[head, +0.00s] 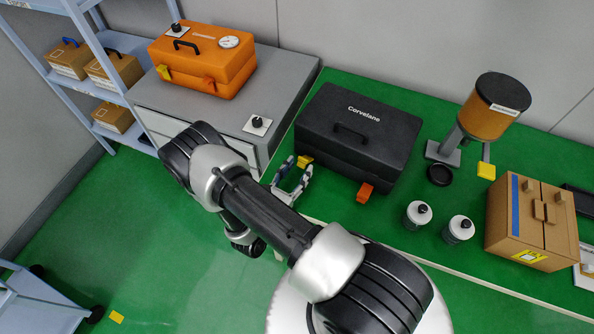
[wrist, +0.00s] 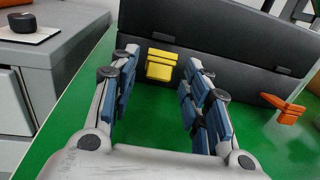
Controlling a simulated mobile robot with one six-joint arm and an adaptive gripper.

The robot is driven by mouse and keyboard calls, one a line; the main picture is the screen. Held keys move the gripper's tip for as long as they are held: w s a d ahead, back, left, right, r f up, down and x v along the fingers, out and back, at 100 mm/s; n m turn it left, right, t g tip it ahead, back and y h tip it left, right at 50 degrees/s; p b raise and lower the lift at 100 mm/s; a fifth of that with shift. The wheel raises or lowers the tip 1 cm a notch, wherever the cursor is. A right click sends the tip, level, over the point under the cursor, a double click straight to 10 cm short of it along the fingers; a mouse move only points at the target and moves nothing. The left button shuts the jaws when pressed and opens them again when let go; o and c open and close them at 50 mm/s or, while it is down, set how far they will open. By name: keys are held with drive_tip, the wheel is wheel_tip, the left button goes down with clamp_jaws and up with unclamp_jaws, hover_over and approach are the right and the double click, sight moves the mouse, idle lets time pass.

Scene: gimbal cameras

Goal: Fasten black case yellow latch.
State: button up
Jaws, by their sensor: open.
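The black case (head: 352,138) stands closed on the green bench top, with its handle on the lid. Its yellow latch (wrist: 161,65) is on the front face, at the left; in the head view the latch (head: 305,161) shows just past my fingers. An orange latch (wrist: 284,108) sticks out from the front at the right and also shows in the head view (head: 365,192). My gripper (head: 290,175) is open and empty in front of the yellow latch. In the wrist view the latch lies between and beyond the fingertips (wrist: 160,62), with no clear contact.
A grey cabinet (head: 222,95) with an orange case (head: 203,58) stands left of the bench. Bare green bench top lies before the case.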

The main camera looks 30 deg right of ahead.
sight(301, 164)
drive_tip(key=c, duration=1)
drive_tip(key=shift+w+d+r+y+p, duration=0.15)
drive_tip(key=shift+r+y+p, duration=0.4)
drive_tip(key=shift+p, duration=0.65)
drive_tip(key=r+p, duration=0.1)
drive_tip(key=g+y+p, duration=0.1)
drive_tip(key=p, duration=0.1)
drive_tip(key=shift+w+d+r+y, duration=0.1)
drive_tip(key=shift+d+r+y, duration=0.2)
drive_tip(key=shift+r, duration=0.1)
drive_tip(key=y+p, duration=0.1)
drive_tip(key=r+g+p, duration=0.1)
drive_tip(key=p, duration=0.1)
drive_tip(key=shift+w+d+y, duration=0.2)
drive_tip(key=shift+d+y, duration=0.15)
clamp_jaws()
drive_tip(key=shift+w+d+r+g+y+p, duration=0.1)
drive_tip(key=shift+d+g+y+p, duration=0.1)
drive_tip(key=shift+g+y+p, duration=0.2)
drive_tip(key=shift+w+d+g+y+p, duration=0.1)
drive_tip(key=shift+d+g+y+p, duration=0.05)
drive_tip(key=shift+g+y+p, duration=0.2)
